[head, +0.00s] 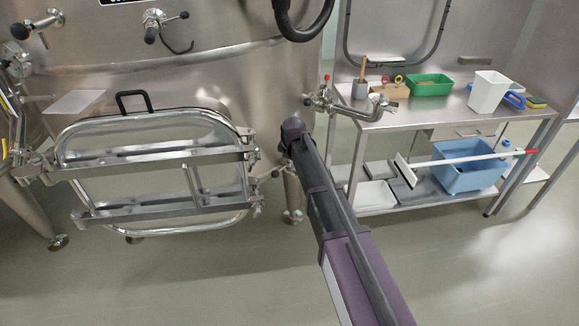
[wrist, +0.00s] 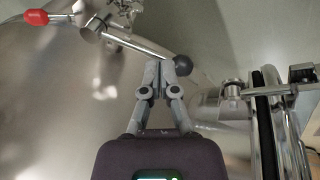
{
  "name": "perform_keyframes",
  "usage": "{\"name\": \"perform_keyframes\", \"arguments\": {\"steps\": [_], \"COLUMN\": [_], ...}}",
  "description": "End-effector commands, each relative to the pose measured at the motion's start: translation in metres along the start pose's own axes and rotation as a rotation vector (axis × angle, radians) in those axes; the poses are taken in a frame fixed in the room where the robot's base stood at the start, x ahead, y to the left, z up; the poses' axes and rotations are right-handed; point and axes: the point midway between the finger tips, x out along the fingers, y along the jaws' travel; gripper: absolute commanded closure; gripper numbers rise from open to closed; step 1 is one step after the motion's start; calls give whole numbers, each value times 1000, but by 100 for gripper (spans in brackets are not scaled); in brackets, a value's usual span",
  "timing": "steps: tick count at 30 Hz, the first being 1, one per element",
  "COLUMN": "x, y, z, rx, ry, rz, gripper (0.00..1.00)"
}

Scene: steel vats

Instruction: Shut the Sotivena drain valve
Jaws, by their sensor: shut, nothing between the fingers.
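In the head view a steel valve (head: 325,98) with a small red grip sits on a pipe at the vat's right side. In the wrist view a steel lever (wrist: 135,45) ends in a black ball (wrist: 183,65), and a red grip (wrist: 36,17) shows at upper left. My gripper (wrist: 159,64) is shut and empty. Its fingertips are close beside the lever, just left of the ball; I cannot tell whether they touch. In the head view my arm hides the gripper. No readable Sotivena label shows.
The steel vat (head: 230,75) has an oval hatch (head: 160,165) with crossbars, left of my arm. At right a steel bench (head: 440,108) holds a green bin (head: 430,85) and a white container (head: 488,92); a blue tub (head: 468,168) is below. Floor in front is clear.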

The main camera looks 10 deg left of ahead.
Motion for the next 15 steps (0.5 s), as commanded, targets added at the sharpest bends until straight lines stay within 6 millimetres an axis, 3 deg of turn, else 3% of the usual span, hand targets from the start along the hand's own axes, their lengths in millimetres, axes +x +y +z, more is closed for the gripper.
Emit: {"name": "perform_keyframes", "arguments": {"steps": [9,15], "x": [-25,-28], "y": [0,0], "z": [0,0], "rx": [0,0], "ry": [0,0], "rz": [0,0], "gripper": [100,100]}}
